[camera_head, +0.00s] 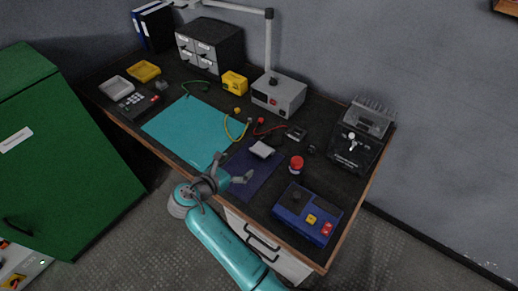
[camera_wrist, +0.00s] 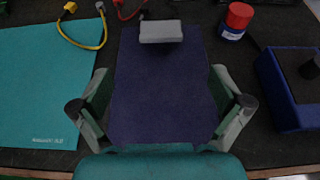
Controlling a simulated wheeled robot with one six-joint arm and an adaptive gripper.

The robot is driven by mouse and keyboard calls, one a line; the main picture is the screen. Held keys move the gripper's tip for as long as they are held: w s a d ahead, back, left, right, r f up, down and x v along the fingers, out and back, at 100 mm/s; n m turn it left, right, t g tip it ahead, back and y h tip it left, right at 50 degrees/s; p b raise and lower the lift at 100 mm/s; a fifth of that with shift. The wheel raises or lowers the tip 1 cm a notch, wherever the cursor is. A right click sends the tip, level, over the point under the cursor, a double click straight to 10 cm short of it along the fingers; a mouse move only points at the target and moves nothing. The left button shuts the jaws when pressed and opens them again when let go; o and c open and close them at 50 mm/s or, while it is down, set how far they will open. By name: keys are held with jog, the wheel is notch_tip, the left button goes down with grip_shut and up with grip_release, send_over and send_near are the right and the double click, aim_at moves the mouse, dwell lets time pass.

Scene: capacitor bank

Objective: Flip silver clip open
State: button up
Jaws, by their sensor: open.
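My gripper (camera_head: 233,171) is open and empty over the front part of the dark blue mat; in the wrist view its fingers (camera_wrist: 160,88) stand wide apart on either side of the mat. A small silver, lever-like part (camera_head: 351,141) shows on the front of the black device at the right back of the bench. It may be the silver clip, but it is too small to tell its shape or position. The wrist view does not show it. A light grey box (camera_head: 262,149) lies at the far end of the mat, beyond my gripper and apart from it; it also shows in the wrist view (camera_wrist: 161,31).
A red-capped jar (camera_head: 296,164) and a blue control box (camera_head: 307,214) stand right of the mat. The black device (camera_head: 357,153) is near the right edge. A grey lamp base (camera_head: 278,95) stands behind. The teal mat (camera_head: 190,129) is clear.

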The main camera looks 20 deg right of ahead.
aim_at(257, 152)
jog(key=x, duration=1)
jog(key=shift+d+f, duration=0.15)
jog(key=c, duration=1.2)
